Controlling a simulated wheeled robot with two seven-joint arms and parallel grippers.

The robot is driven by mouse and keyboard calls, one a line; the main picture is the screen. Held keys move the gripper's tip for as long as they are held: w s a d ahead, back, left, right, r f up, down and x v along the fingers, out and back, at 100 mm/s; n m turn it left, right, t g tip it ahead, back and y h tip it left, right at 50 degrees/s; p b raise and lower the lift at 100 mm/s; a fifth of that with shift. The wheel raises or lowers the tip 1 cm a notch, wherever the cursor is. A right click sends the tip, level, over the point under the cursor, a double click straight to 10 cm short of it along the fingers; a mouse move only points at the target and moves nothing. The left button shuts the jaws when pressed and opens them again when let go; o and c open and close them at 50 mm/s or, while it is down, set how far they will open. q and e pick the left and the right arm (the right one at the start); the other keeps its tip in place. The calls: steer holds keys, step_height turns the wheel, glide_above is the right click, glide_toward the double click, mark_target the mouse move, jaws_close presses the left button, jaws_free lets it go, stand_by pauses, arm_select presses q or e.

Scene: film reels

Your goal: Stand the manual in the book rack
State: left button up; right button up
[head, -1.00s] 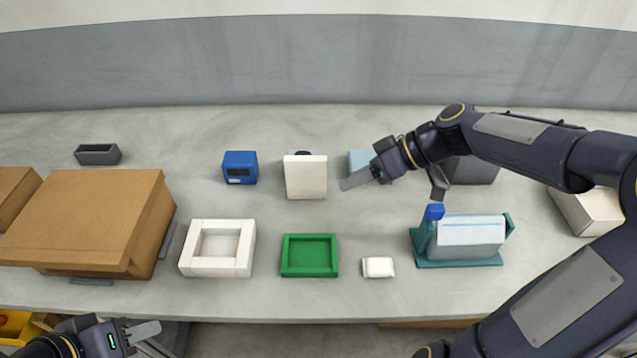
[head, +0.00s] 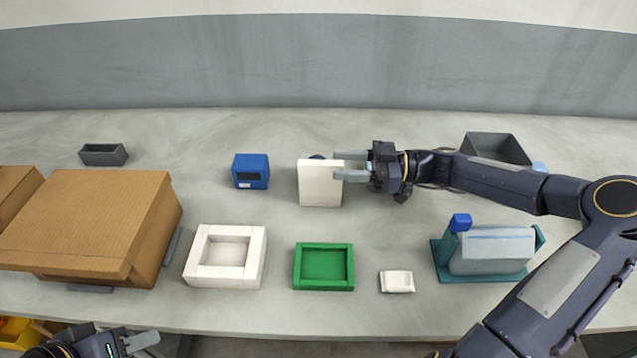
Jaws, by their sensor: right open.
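A white upright slab (head: 318,190), which looks like the manual, stands at the back middle of the table with a small dark round part behind its top. My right gripper (head: 338,166) is open at its upper right edge, one finger above the other. The lower finger overlaps the slab in the picture; I cannot tell whether it touches. A teal stand (head: 464,277) with raised ends at the right holds a grey block-like thing (head: 500,252). My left gripper (head: 138,342) is at the lower left, in front of the table; its opening is unclear.
A large cardboard box (head: 90,220) fills the left. A white frame tray (head: 255,258), green tray (head: 324,286) and small white packet (head: 397,281) lie in front. A blue box (head: 250,172), small dark bin (head: 103,155) and grey bin (head: 497,148) stand behind.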

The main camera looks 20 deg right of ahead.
mark_target(321, 162)
steer(key=p+x, duration=0.1)
steer(key=x, duration=0.4)
steer(key=shift+w+a+r, duration=0.1)
steer(key=shift+w+a, duration=0.05)
steer(key=shift+a, duration=0.05)
steer(key=shift+c, duration=0.3)
jaws_close()
